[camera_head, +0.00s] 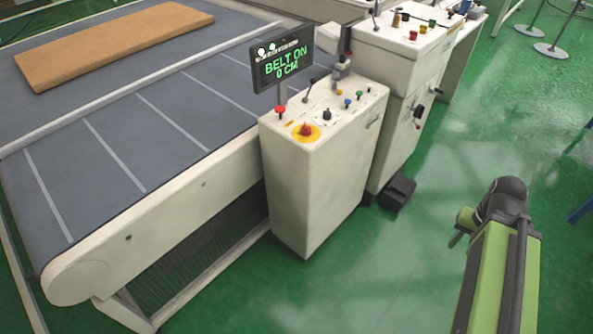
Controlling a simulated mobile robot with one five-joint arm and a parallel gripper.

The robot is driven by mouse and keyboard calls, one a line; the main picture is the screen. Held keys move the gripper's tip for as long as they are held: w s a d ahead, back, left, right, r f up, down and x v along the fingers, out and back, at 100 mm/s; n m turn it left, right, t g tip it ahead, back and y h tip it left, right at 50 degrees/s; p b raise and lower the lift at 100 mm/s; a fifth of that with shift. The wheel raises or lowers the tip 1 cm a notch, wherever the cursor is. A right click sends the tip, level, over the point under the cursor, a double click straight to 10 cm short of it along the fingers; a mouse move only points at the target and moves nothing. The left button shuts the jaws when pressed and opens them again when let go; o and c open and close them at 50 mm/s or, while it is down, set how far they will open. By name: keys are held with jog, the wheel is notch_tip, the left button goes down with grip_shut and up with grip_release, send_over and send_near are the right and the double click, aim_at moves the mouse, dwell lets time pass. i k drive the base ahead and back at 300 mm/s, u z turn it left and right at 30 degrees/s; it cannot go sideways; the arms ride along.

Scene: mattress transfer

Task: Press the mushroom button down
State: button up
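A red mushroom-shaped button (305,131) sits on a yellow disc on the sloped top of the white control box. A second red button (281,110) with a rounded cap stands near the box's far left edge. I cannot tell from this view how far either is pressed. My arm is at the lower right, over the green floor, well apart from the box. My gripper (458,236) is small and partly hidden at the arm's far end; whether its fingers are open is unclear. Nothing is seen in it.
The control box (309,195) carries a screen (281,59) reading "BELT ON 0 CM", a black knob (327,116) and small levers. A brown mattress slab (120,42) lies on the grey belt (150,125). A black pedal (397,192) is on the floor. Green floor between arm and box is clear.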

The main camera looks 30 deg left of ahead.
aim_at(280, 109)
jog(key=u, duration=1.05)
jog(key=k, duration=0.9)
jog(key=z, duration=0.05)
jog(key=i, duration=0.9)
jog(key=u, duration=0.05)
